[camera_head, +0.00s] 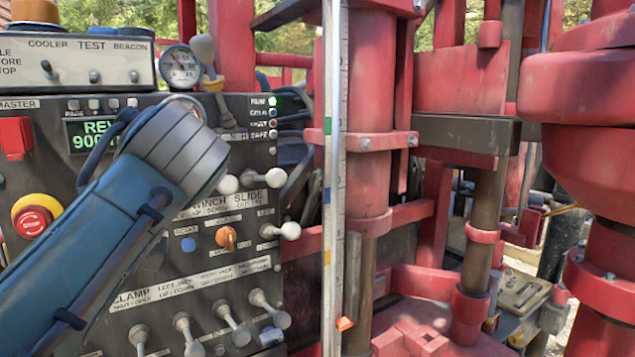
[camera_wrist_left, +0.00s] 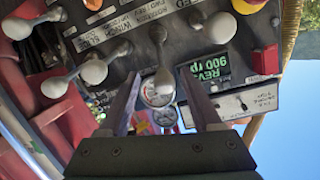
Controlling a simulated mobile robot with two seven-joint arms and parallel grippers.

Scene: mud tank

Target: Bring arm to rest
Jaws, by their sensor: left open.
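My left arm (camera_head: 110,235) comes in from the lower left of the head view and reaches up across the control panel. Its grey wrist end hides part of the panel, and its gripper is hidden behind it there. In the left wrist view, turned upside down, my left gripper (camera_wrist_left: 158,88) is open, with its two dark fingers apart. Nothing is seen gripped. My right gripper is in neither view.
The control panel (camera_head: 130,313) carries several white-knobbed levers, an orange knob (camera_head: 226,238), a red stop button (camera_head: 33,221) and a green display (camera_head: 90,135). A gauge (camera_head: 181,67) and a tall lever (camera_head: 203,50) stand above. A measuring strip (camera_head: 334,180) and red machinery (camera_head: 580,90) fill the right.

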